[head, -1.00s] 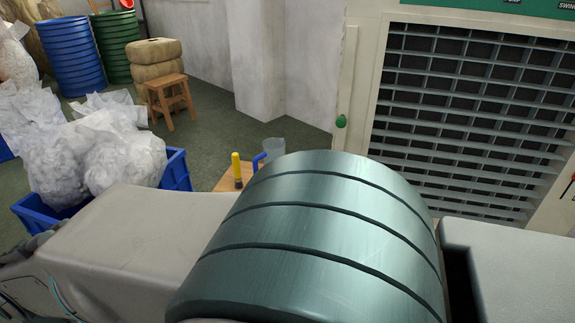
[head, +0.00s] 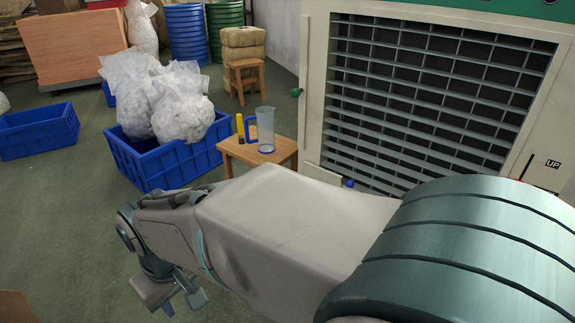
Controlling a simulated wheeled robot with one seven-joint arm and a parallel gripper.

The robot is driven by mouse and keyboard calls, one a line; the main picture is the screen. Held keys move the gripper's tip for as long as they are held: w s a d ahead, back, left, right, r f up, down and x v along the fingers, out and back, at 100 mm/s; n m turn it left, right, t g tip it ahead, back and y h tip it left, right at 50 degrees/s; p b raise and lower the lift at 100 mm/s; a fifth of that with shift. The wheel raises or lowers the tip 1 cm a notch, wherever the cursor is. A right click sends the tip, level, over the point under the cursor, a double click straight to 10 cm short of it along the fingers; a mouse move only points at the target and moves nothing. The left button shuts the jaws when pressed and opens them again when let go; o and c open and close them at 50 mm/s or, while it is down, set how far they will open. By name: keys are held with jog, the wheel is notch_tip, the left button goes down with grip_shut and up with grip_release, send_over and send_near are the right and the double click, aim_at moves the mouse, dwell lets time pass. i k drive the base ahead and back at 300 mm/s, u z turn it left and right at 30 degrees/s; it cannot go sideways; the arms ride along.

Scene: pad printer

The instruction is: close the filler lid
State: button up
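No filler lid can be made out for certain. A pale machine (head: 314,95) with a large dark grille (head: 430,90) stands at the right; it has a green knob (head: 296,92) on its left edge. A small blue part (head: 348,183) shows low at the machine's front, partly hidden by my arm. My gripper (head: 175,299) hangs at the lower left, well away from the machine, over the floor. I see nothing held in it; its finger gap is unclear at this angle.
A small wooden table (head: 228,150) holds a clear jug (head: 265,130) with a blue handle and a yellow-and-black object (head: 240,128). A blue crate (head: 150,172) holds bagged material. Another blue crate (head: 40,130) stands left. Open floor (head: 50,220) lies at the left.

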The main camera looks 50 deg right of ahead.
aim_at(311, 171)
jog(key=z, duration=0.25)
jog(key=k, duration=0.4)
jog(key=z, duration=2.25)
jog(key=k, duration=1.25)
jog(key=i, duration=0.5)
jog(key=u, duration=0.55)
jog(key=i, duration=1.15)
jog(key=z, duration=0.7)
